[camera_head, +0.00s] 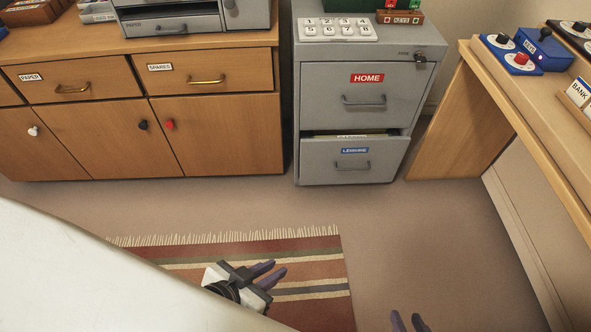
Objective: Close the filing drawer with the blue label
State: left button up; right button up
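The filing drawer with the blue label (319,172) is the lower drawer of a grey filing cabinet (301,85). It stands partly open, with papers showing in the dark gap above its front.
The upper cabinet drawer with the red HOME label (367,78) is shut. A wooden sideboard (228,133) stands left of the cabinet and a wooden desk (534,118) to its right. Clear carpet (420,230) and a striped rug (318,262) lie in front.

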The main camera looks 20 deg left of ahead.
aim_at(342, 156)
jog(key=u, duration=0.55)
jog(key=i, duration=0.45)
jog(key=z, duration=0.65)
jog(key=i, duration=1)
jog(key=z, duration=0.2)
